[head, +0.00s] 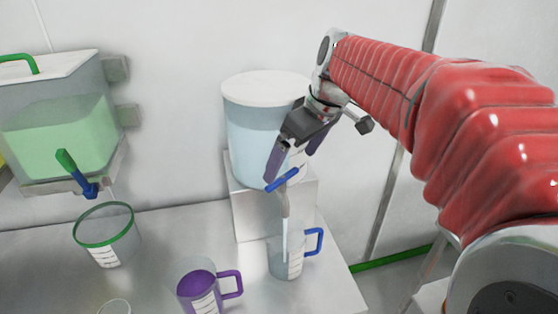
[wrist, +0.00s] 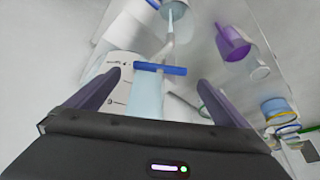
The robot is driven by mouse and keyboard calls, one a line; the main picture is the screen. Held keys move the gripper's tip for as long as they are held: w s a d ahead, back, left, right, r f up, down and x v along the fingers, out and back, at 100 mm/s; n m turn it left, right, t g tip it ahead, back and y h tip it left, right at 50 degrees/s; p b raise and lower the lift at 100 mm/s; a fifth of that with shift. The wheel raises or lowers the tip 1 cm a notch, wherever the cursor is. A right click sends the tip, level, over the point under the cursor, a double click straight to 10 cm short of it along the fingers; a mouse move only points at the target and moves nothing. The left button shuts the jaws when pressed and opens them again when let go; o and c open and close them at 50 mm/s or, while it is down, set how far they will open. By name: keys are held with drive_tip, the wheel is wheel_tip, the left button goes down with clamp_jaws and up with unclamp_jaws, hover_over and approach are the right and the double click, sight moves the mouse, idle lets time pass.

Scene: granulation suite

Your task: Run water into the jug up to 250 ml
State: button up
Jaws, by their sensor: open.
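The water tank (head: 262,130), a clear tub with a white lid and pale blue water, stands on a white block. Its tap has a blue lever (head: 283,180), which lies crosswise over the spout. A thin pale stream runs from the spout into the clear jug (head: 280,262) with a blue handle below. The jug stands upright; its water level is too unclear to read. My gripper (head: 291,165) is open at the tap, its purple fingers apart. In the wrist view the lever (wrist: 160,69) shows between and beyond the fingers, with the jug (wrist: 182,8) at the top edge.
A purple-handled jug (head: 230,284) with purple contents stands in front and left of the blue-handled jug. At left, a tank of green liquid (head: 60,135) hangs above a green-rimmed beaker (head: 104,240). The counter's right edge lies close to the blue-handled jug.

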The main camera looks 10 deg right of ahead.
drive_tip(key=v, duration=0.7)
drive_tip(key=shift+r, duration=0.2)
idle(2.8)
drive_tip(key=s+a+f+m+t+h, duration=0.1)
drive_tip(key=s+f+m, duration=0.5)
drive_tip(key=s+f, duration=1)
drive_tip(key=shift+s+a+f+m+t+h, duration=0.2)
drive_tip(key=shift+s+a+m+t+h, duration=0.15)
drive_tip(key=shift+s+a+h, duration=0.5)
drive_tip(key=shift+w+a, duration=0.1)
drive_tip(key=shift+w, duration=0.05)
drive_tip(key=shift+c, duration=0.5)
